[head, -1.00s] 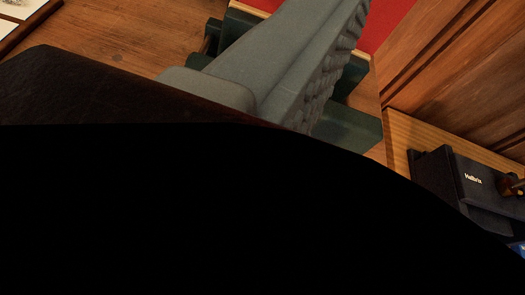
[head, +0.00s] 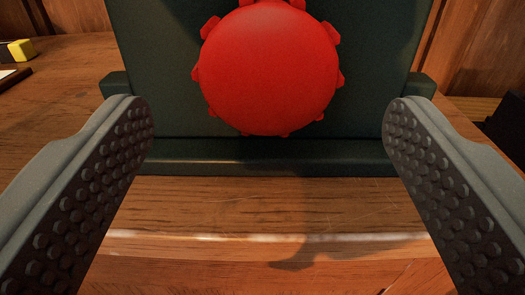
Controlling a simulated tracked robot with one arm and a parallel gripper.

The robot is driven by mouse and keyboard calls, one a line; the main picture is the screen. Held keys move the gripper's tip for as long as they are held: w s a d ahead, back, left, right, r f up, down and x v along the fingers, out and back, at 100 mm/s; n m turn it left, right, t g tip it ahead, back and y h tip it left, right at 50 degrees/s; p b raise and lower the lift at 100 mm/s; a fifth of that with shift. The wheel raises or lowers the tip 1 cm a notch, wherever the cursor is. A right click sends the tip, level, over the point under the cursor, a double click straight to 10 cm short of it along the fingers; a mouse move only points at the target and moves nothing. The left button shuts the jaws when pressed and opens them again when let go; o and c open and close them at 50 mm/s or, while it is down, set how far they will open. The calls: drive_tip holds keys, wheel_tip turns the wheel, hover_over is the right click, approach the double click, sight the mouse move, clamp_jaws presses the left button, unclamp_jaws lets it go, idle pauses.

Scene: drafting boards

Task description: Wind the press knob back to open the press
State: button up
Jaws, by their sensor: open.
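The press knob (head: 268,72) is a round red knob with lugs around its rim, in the upper middle of the head view. It is on the front of the dark green press (head: 160,85), which stands on the wooden table. My gripper (head: 265,115) is open. Its two grey, studded fingers stand wide apart, one at the left and one at the right of the knob, and neither touches it.
The wooden table top (head: 240,207) is bare in front of the press, up to its worn front edge. A yellow and black object (head: 20,50) lies at the far left. A dark object (head: 508,130) is partly seen at the right. Wood panelling stands behind.

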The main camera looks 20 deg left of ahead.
sight(266, 85)
drive_tip(key=x, duration=0.3)
drive_tip(key=shift+w+a+r+p, duration=0.15)
drive_tip(key=shift+w+r+p, duration=0.05)
drive_tip(key=shift+w+p, duration=0.1)
drive_tip(key=shift+p+x, duration=0.45)
drive_tip(key=shift+x, duration=0.7)
drive_tip(key=shift+p, duration=0.5)
